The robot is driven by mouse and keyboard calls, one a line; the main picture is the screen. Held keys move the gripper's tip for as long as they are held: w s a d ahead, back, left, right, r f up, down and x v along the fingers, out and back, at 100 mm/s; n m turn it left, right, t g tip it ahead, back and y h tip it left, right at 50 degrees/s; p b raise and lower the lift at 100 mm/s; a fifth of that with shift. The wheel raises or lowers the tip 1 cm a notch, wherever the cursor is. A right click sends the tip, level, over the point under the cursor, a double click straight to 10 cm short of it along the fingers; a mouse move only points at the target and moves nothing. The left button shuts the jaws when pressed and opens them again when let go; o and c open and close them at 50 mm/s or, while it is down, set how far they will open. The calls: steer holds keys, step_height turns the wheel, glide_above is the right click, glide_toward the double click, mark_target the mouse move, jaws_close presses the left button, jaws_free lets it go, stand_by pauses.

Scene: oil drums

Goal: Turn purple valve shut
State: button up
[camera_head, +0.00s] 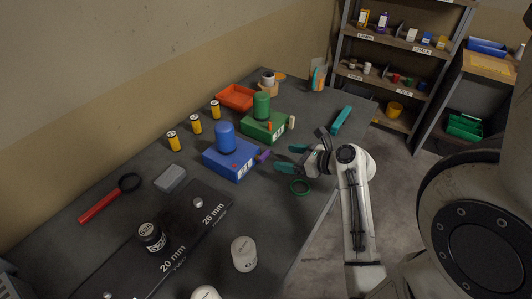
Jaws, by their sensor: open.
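The purple valve (263,155) is a small handle at the right side of a blue block (227,163) that carries a blue drum (226,138). It is small in the head view, so I cannot tell its exact turn. My gripper (284,158), with teal fingers, is open just to the right of the valve. The fingers point left toward it, with one finger farther back and one nearer. A small gap seems to separate the fingertips from the valve, and nothing shows between them.
A green drum (261,106) on a green block (258,127) stands behind, with small orange and cream pieces beside it.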

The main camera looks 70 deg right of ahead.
mark_target(265, 154)
steer(key=x, duration=0.8)
steer(key=shift+p, duration=0.35)
steer(key=shift+c, duration=0.4)
steer(key=c, duration=0.9)
